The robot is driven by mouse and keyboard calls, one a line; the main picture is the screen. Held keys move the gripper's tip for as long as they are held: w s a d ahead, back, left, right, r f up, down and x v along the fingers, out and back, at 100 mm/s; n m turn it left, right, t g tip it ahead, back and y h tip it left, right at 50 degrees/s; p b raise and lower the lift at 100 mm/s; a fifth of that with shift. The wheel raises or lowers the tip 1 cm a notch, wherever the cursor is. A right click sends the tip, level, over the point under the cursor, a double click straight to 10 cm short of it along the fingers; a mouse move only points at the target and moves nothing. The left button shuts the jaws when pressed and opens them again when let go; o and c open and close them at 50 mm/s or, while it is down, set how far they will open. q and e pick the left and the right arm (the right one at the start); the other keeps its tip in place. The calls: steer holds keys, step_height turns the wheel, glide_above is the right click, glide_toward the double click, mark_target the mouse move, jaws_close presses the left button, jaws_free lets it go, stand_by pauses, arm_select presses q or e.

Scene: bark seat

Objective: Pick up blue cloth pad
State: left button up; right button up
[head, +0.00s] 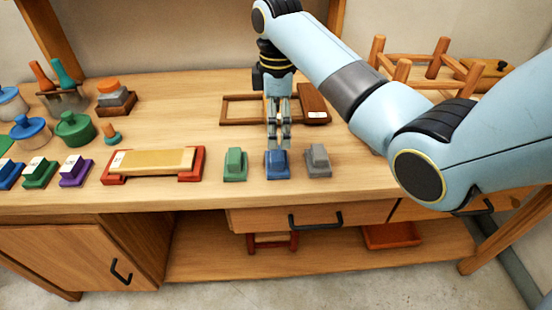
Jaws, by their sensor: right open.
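The blue cloth pad (278,168) lies on the bench near its front edge, between a green pad (235,164) and a grey pad (318,161). It is a small blue block with a raised middle. My right gripper (278,146) points straight down over the blue pad, with its fingertips at the pad's raised middle. The gripper is open, and its fingers partly hide the pad's top. I cannot tell whether the fingers touch the pad. My left gripper is not in view.
A tan block in a red holder (150,163) lies left of the green pad. A wooden frame (248,109) lies behind the gripper. Several coloured pots and pads crowd the bench's left end. A wooden rack (437,70) stands at the back right. Drawers with black handles (315,221) are below.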

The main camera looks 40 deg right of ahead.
mark_target(279, 154)
steer(key=f, duration=1)
steer(key=shift+s+a+f, duration=0.2)
steer(key=shift+s+f, duration=0.05)
steer(key=shift+f, duration=0.05)
steer(key=c, duration=1.2)
steer(key=shift+o, duration=0.2)
steer(key=shift+r, duration=0.15)
steer(key=r, duration=0.4)
steer(key=shift+s+d+r, duration=0.15)
steer(key=shift+s, duration=0.15)
steer(key=s+d+r, duration=0.3)
steer(key=s+r, duration=0.3)
steer(key=s, duration=0.4)
steer(key=shift+s+d+r+p, duration=0.25)
steer(key=shift+d+r+p, duration=0.05)
steer(key=shift+d+p, duration=0.1)
